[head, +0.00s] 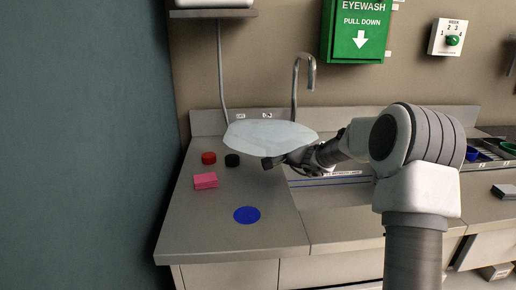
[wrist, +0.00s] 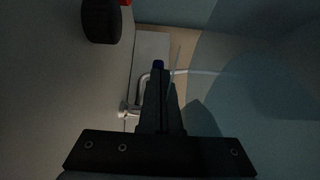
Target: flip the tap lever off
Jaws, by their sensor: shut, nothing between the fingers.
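The tap's tall curved spout (head: 296,85) rises behind the counter in the head view; a pale oval see-through sheet (head: 270,136) covers its foot. My gripper (head: 268,163) reaches left, at the sheet's lower edge. In the wrist view my gripper (wrist: 160,75) is shut and empty, pointing at a silver bent pipe with a fitting (wrist: 126,109).
A red knob (head: 208,158), a black knob (head: 232,160), a pink block (head: 205,181) and a blue disc (head: 247,215) are on the counter's left side. A green eyewash box (head: 357,40) and a dial plate (head: 448,38) hang on the wall. The front left counter is otherwise clear.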

